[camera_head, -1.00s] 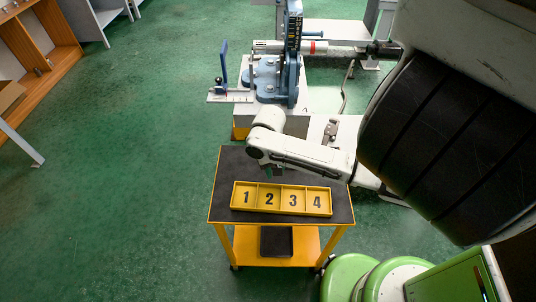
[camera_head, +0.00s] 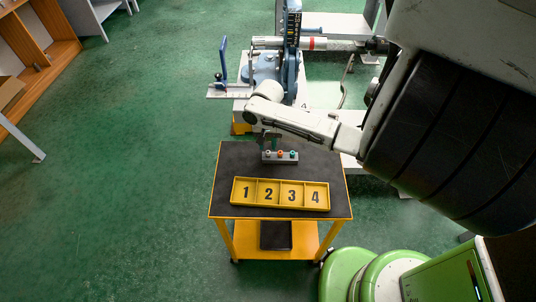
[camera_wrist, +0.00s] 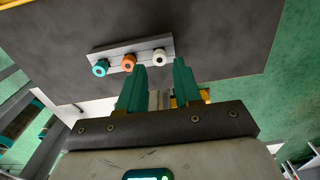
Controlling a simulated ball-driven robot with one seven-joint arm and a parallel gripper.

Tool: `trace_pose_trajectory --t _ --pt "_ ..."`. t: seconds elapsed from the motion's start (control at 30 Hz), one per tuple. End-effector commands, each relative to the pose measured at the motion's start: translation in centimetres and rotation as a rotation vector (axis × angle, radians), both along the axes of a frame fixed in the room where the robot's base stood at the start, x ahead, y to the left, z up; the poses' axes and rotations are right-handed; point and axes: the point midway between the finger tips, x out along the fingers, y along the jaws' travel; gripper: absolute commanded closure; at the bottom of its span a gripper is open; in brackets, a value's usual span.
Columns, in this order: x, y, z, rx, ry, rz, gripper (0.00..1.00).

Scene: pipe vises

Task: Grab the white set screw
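The white set screw (camera_wrist: 159,56) stands in a grey block (camera_wrist: 143,47) in the wrist view, at the right end of a row with an orange screw (camera_wrist: 128,62) and a teal screw (camera_wrist: 100,68). The block also shows on the dark cart top in the head view (camera_head: 281,161), near the far edge. My gripper (camera_wrist: 160,65) is open, its two teal fingers apart and empty. In the wrist view the white screw appears just beyond the gap between the fingertips. In the head view my gripper (camera_head: 268,142) is at the block's far left side.
A yellow tray (camera_head: 260,205) with compartments numbered 1 to 4 lies nearer on the cart top (camera_head: 227,165). A blue pipe vise (camera_head: 266,70) stands behind the cart. The cart top between block and tray is clear.

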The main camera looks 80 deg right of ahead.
Motion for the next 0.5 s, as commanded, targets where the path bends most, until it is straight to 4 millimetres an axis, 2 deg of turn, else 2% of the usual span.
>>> trace_pose_trajectory --t 0.3,0.5 --pt "-0.1 -0.3 -4.1 0.001 0.002 0.001 0.66" --pt "-0.1 -0.3 -4.7 -0.001 0.000 0.001 0.66"
